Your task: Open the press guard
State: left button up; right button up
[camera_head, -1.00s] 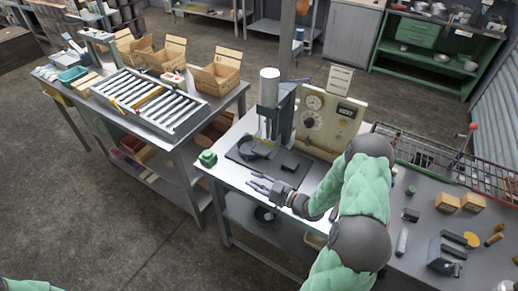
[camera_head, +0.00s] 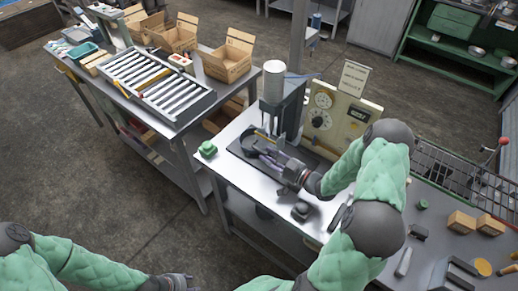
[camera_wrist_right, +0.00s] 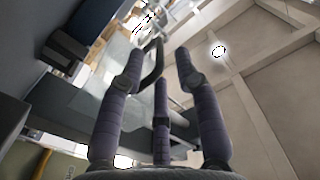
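The press (camera_head: 272,105) stands on the metal bench, with a white cylinder on top, a grey column and a dark base plate (camera_head: 238,152). My right gripper (camera_head: 258,147) is low at the front of the press, its fingers spread over the base area and partly hiding it. In the right wrist view the three fingers (camera_wrist_right: 160,75) are apart. A greyish see-through panel (camera_wrist_right: 90,105), perhaps the guard, lies behind. My left gripper (camera_head: 182,284) is at the bottom edge, mostly cut off.
A control panel (camera_head: 335,118) with dials stands right of the press. A green object (camera_head: 208,149) sits at the bench's left corner, and a small dark block (camera_head: 302,211) near the front edge. A roller table (camera_head: 160,85) with cardboard boxes is at the left.

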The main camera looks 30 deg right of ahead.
aim_at(252, 147)
jog(key=shift+x, duration=2.8)
jog(key=shift+c, duration=0.3)
grip_shut()
